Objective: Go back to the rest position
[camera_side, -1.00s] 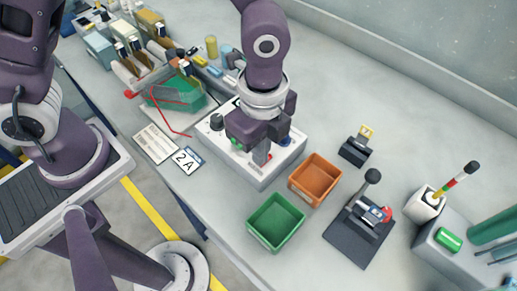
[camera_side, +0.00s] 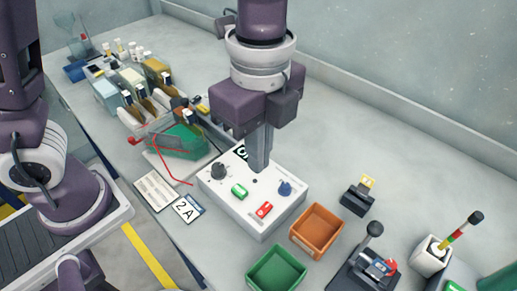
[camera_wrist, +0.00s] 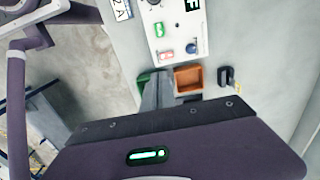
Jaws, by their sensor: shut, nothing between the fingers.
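My gripper (camera_side: 259,160) is shut and empty. In the side view it points down above the back part of the white control box (camera_side: 226,205), and its fingers hide part of the box's display. The box carries a dark knob (camera_side: 219,171), a green switch (camera_side: 239,191), a red switch (camera_side: 264,209) and a blue knob (camera_side: 285,188). In the wrist view, my closed fingers (camera_wrist: 158,85) show below the box (camera_wrist: 180,45), beside the orange bin (camera_wrist: 188,78).
An orange bin (camera_side: 317,230) and a green bin (camera_side: 277,270) stand in front of the box. A black lever device (camera_side: 365,268) is at front right. Several racks and a green tray (camera_side: 178,140) with red wire are at left. The bench behind, at right, is clear.

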